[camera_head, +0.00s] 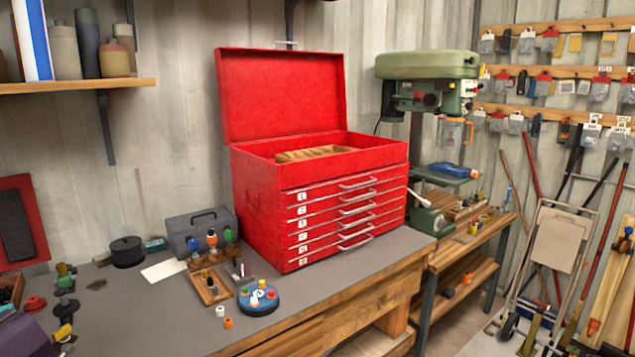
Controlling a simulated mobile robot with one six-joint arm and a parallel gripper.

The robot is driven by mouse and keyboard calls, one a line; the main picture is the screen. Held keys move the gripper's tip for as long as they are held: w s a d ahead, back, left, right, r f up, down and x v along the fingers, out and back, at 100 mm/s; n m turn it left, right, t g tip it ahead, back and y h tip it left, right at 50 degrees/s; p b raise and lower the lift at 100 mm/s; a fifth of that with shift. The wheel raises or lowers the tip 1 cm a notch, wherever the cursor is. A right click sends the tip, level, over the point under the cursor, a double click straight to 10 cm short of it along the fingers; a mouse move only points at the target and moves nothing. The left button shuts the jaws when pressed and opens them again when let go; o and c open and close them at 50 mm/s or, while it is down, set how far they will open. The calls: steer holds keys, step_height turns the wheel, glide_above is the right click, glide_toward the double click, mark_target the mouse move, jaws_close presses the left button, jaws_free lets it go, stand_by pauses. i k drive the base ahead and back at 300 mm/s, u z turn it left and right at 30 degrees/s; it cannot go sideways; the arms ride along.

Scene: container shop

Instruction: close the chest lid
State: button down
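A red tool chest (262,202) stands at the back of the grey-topped workbench, with several labelled, handled drawers in its front, all looking shut. Its red lid (282,95) is open and stands upright at the back, close to the wall. The top compartment is exposed and holds a light wooden insert (314,153). A small metal handle or latch (286,44) shows at the lid's top edge. My gripper is not in view.
A grey toolbox (200,230), small bottles on a wooden stand and a blue round tray (258,300) sit left of and before the chest. A green drill press (428,68) stands right. A wooden shelf (75,86) juts out at upper left.

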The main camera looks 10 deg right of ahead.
mark_target(265, 94)
steer(key=u, duration=0.05)
steer(key=i, duration=0.95)
steer(key=u, duration=0.4)
steer(key=k, duration=0.2)
steer(key=z, duration=3.1)
